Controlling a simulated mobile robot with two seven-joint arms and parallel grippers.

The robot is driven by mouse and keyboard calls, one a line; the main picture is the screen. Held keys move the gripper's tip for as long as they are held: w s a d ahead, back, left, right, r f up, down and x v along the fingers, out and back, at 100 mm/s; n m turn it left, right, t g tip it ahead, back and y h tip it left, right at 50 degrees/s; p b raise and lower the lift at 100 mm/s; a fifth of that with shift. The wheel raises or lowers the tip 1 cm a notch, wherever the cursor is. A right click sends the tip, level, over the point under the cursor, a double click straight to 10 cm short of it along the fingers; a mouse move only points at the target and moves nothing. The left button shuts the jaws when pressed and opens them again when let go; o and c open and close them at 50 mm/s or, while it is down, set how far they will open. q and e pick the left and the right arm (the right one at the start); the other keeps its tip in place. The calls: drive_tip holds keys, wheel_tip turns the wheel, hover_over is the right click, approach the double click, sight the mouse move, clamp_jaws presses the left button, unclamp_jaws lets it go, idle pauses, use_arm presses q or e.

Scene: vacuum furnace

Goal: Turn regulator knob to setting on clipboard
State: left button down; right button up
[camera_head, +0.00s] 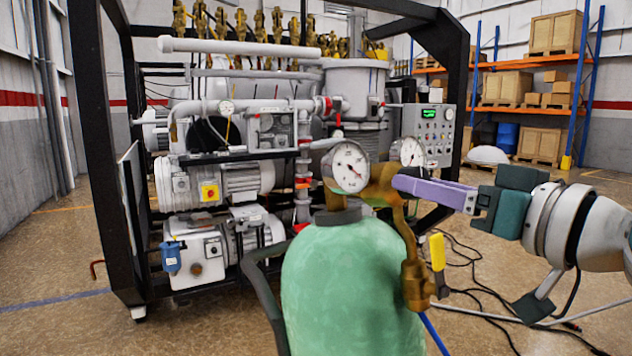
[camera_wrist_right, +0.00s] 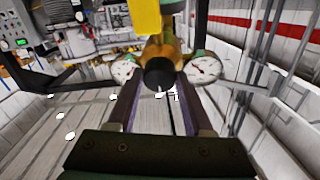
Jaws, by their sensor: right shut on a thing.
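A green gas cylinder (camera_head: 350,290) stands upright in front, with a brass regulator (camera_head: 376,187) on top. The regulator carries two round white gauges, one facing me (camera_head: 347,168) and one behind it (camera_head: 412,152). My right gripper (camera_head: 398,183) reaches in from the right, its purple fingers at the regulator's side. In the right wrist view the black regulator knob (camera_wrist_right: 159,73) sits between the fingertips (camera_wrist_right: 160,84), and the gripper is shut on it. The fingers hide the knob in the head view. I cannot make out a clipboard. My left gripper is not in view.
A black-framed vacuum furnace with pumps (camera_head: 222,180) and a control box with a green display (camera_head: 432,132) stands behind the cylinder. A yellow handle (camera_head: 437,252) hangs below the regulator. Black cables (camera_head: 470,270) lie on the floor at right. Shelves with crates (camera_head: 555,33) stand far back.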

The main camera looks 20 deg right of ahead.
clamp_jaws()
drive_tip(key=m+h+p, duration=0.1)
drive_tip(key=m+p, duration=0.3)
drive_tip(key=m+g+h+p, duration=0.1)
drive_tip(key=m+p, duration=0.3)
drive_tip(key=p, duration=0.1)
drive_tip(key=r+m+g+p, duration=0.1)
drive_tip(key=m+p, duration=0.3)
drive_tip(key=p, duration=0.1)
drive_tip(key=shift+a+h, duration=0.15)
drive_tip(key=shift+h, duration=0.25)
drive_tip(key=m+p, duration=0.3)
drive_tip(key=shift+f+g, duration=0.15)
drive_tip(key=shift+g, duration=0.25)
